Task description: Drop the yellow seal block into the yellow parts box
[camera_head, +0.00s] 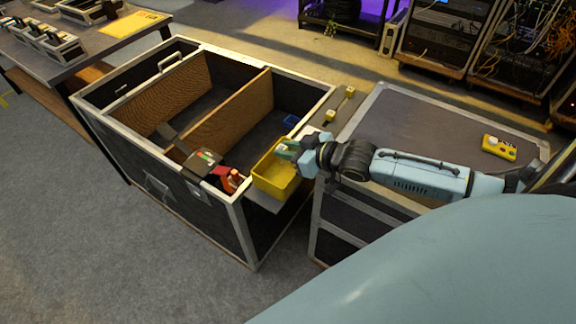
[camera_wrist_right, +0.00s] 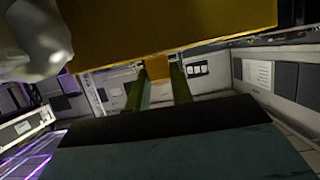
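The yellow parts box (camera_head: 270,180) is an open-topped yellow bin at the near right corner of a large open case. My right gripper (camera_head: 287,149) is just above the box's right back rim. In the right wrist view, its two green fingers (camera_wrist_right: 160,88) have a small orange-yellow block, the yellow seal block (camera_wrist_right: 157,68), between their tips. The fingers appear closed on it. A large yellow surface, likely the box, fills the top of that view. In the head view I cannot make out the block behind the fingers. My left gripper is not in view.
The open case (camera_head: 155,170) has wooden dividers (camera_head: 235,115). A red-orange item (camera_head: 233,181) sits left of the box, and a small blue item (camera_head: 290,121) lies behind it. A closed case (camera_head: 420,120) on the right carries a yellow device (camera_head: 498,147). Equipment racks stand behind.

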